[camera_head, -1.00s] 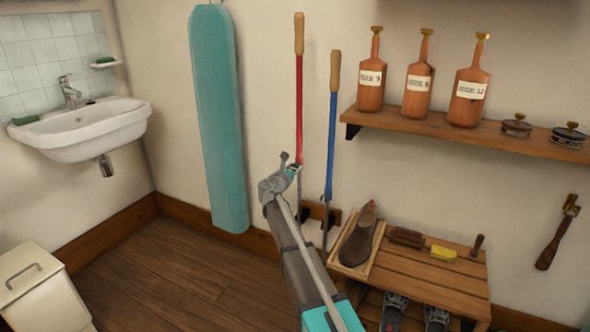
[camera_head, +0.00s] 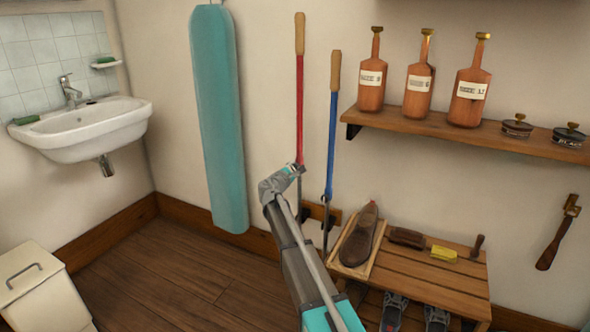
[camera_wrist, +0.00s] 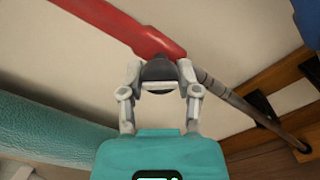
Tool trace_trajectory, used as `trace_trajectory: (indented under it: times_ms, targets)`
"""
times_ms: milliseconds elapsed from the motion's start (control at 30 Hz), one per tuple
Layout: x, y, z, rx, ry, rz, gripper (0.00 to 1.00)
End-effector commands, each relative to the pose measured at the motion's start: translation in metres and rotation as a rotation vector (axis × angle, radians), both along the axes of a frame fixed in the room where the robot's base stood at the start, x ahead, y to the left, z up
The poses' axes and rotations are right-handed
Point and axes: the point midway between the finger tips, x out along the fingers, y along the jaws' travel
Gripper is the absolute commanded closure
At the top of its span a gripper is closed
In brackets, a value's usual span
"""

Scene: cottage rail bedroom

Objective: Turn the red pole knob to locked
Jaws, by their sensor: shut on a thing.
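The red pole (camera_head: 299,110) with a wooden grip stands upright against the wall. In the wrist view, its red section (camera_wrist: 125,28) runs diagonally to a thicker red collar, followed by a grey lower shaft (camera_wrist: 235,100). A dark round knob (camera_wrist: 158,70) sits at the lower end of the collar. My gripper (camera_wrist: 159,78) has a finger on each side of this knob and is shut on it. In the head view, my gripper (camera_head: 298,170) is at the lower end of the red section. The knob is hidden there, and I see no lock marking.
A blue pole (camera_head: 332,130) stands close to the right. A teal ironing board (camera_head: 218,120) hangs to the left. A wooden bench (camera_head: 440,275) with a shoe and brushes is at lower right, below a bottle shelf (camera_head: 440,125).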

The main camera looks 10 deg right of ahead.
Motion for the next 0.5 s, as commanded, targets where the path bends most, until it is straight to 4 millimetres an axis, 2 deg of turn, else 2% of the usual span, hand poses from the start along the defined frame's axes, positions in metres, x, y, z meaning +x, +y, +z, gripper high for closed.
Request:
trace_trajectory:
  times_ms: [500]
  targets:
    - [0.0002,-0.0001,0.0006,0.385,-0.278,0.004,1.0]
